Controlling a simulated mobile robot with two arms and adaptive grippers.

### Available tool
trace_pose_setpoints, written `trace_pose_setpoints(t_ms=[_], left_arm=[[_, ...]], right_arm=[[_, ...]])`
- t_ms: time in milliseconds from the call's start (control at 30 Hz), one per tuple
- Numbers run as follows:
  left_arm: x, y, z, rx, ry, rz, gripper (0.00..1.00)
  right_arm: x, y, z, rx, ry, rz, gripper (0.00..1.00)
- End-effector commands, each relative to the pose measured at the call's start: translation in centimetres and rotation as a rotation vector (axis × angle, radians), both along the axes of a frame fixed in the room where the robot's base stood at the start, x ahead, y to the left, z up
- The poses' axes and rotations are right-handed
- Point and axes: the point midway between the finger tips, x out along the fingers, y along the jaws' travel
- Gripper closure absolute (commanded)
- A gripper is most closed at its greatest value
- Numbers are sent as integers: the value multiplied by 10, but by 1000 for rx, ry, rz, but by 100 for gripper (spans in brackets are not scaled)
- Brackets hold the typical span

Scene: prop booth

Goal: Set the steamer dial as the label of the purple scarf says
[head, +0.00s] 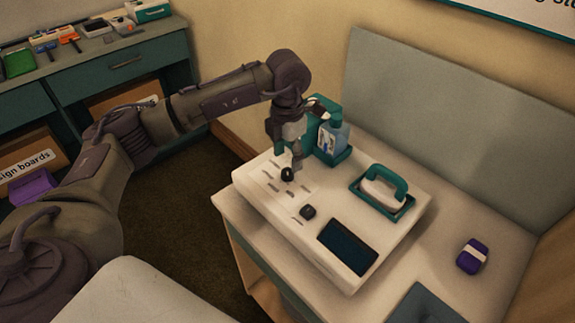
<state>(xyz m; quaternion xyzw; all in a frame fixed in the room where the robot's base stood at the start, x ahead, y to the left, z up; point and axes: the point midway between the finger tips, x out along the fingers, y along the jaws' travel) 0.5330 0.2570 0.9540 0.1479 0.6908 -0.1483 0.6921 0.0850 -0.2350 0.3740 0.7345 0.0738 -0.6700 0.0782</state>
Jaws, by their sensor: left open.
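The steamer (335,209) is a white box on the light table. A round black dial (287,174) sits on its top near the left corner, with small grey marks around it that are too small to read. My left gripper (296,164) points down right at the dial and is open; I cannot tell whether its fingers touch the dial. The purple scarf (466,260) lies folded small on the table at the right. A white label band (474,257) wraps it, and no writing is readable on it. My right gripper is not in view.
On the steamer are a black knob (308,211), a dark panel (347,247) and a teal-handled steam head (383,188). A teal holder with a blue bottle (335,137) stands behind. A dark flat thing (425,303) lies at the front right.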

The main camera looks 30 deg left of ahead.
Motion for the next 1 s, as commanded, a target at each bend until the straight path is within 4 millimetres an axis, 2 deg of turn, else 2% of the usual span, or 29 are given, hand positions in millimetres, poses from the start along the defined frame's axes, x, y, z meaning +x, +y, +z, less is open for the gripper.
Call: trace_pose_setpoints(t_ms=[33,200,400,1000], left_arm=[[1,0,13,0,-4,0,42],[1,0,47,0,-4,-1,42],[0,0,70,1,0,0,42],[0,0,75,0,1,0,42]], right_arm=[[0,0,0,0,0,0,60],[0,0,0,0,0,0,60],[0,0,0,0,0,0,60],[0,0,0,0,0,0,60]])
